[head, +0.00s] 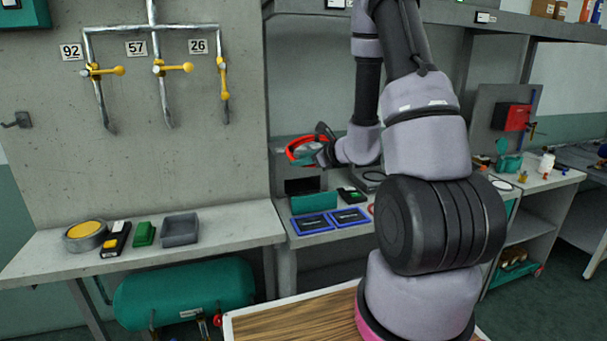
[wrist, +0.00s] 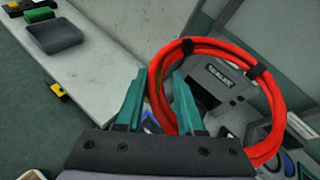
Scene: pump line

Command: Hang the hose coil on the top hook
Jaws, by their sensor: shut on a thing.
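The red hose coil (head: 299,147) is in my gripper (head: 322,153), in front of the grey recess at the middle of the head view. In the wrist view, the hose coil (wrist: 273,85) is a red ring with black straps, and its left side passes between the teal fingers of my gripper (wrist: 160,92). The fingers are shut on that side and the rest of the ring hangs to the right. A dark hook (head: 18,120) is on the concrete wall at the far left, well away from the coil. I cannot tell whether it is the top one.
Pipes with yellow valves (head: 158,67) and labels 92, 57 and 26 stand out from the wall between hook and coil. The bench (head: 220,226) below holds a round tin (head: 85,235), a green block and a grey tray (head: 180,230). A teal tank (head: 185,290) lies underneath.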

